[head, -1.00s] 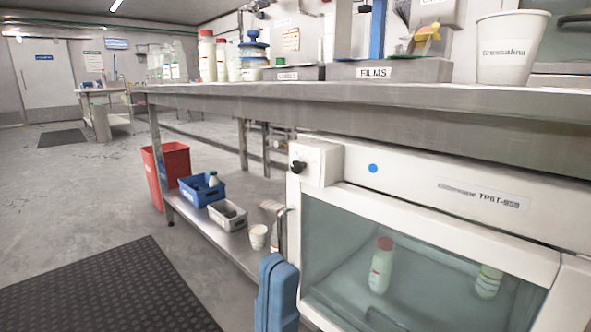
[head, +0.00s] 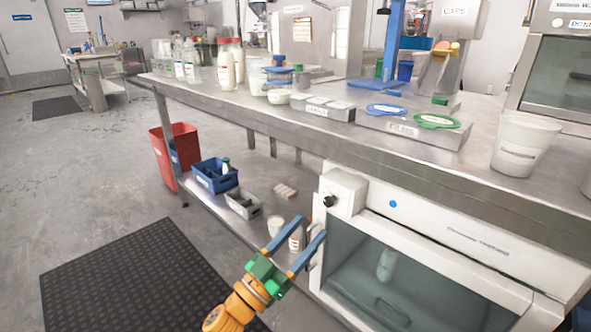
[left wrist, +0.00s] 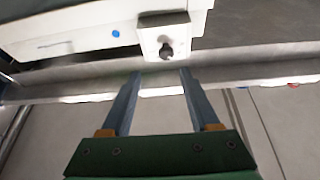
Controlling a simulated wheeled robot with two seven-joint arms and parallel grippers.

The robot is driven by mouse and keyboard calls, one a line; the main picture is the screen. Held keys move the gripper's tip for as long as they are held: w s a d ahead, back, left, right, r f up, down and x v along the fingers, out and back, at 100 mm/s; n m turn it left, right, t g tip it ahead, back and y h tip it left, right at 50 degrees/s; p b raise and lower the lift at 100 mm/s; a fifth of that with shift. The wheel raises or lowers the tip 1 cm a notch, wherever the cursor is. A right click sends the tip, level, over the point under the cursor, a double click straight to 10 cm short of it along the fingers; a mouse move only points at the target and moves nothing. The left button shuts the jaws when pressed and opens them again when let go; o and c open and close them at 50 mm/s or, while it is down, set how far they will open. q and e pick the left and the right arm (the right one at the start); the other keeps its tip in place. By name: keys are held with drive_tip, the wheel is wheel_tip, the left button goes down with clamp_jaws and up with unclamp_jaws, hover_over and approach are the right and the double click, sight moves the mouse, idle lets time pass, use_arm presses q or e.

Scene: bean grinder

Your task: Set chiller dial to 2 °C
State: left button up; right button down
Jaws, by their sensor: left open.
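The chiller (head: 450,232) is a white unit with a glass door under the steel counter. Its dial (head: 329,201) is a small black knob on a white box at the unit's upper left corner. The dial also shows in the left wrist view (left wrist: 166,50), just beyond the fingertips. My left gripper (head: 298,226) is open and empty, below and left of the dial in the head view. In the left wrist view its two blue fingers (left wrist: 160,76) point toward the dial box, apart from the knob. The dial's markings are too small to read. My right gripper is not clearly seen.
The steel counter (head: 300,112) overhangs the chiller. A bottle (head: 387,264) stands behind the glass. The lower shelf holds a blue crate (head: 214,175), a grey bin (head: 243,204) and cups. A red bin (head: 176,153) stands left. A white cup (head: 523,146) sits on the counter.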

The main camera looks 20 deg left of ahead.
sight(326, 205)
use_arm(q)
drive_tip(key=shift+y, duration=0.4)
drive_tip(key=x, duration=0.4)
drive_tip(key=f+b+x, duration=0.1)
drive_tip(key=x, duration=0.1)
drive_tip(key=shift+w+a+r, duration=0.1)
drive_tip(key=shift+w+a, duration=0.25)
drive_tip(key=shift+w+d+r, duration=0.15)
drive_tip(key=shift+w+r, duration=0.05)
drive_tip(key=shift+w, duration=0.2)
use_arm(e)
drive_tip(key=shift+s+d+r+g, duration=0.1)
drive_tip(key=shift+s+r+g, duration=0.15)
drive_tip(key=shift+s, duration=0.3)
drive_tip(key=shift+s+d+r+g, duration=0.1)
drive_tip(key=shift+s+g, duration=0.15)
drive_tip(key=shift+s, duration=0.25)
use_arm(q)
drive_tip(key=shift+c, duration=0.3)
clamp_jaws()
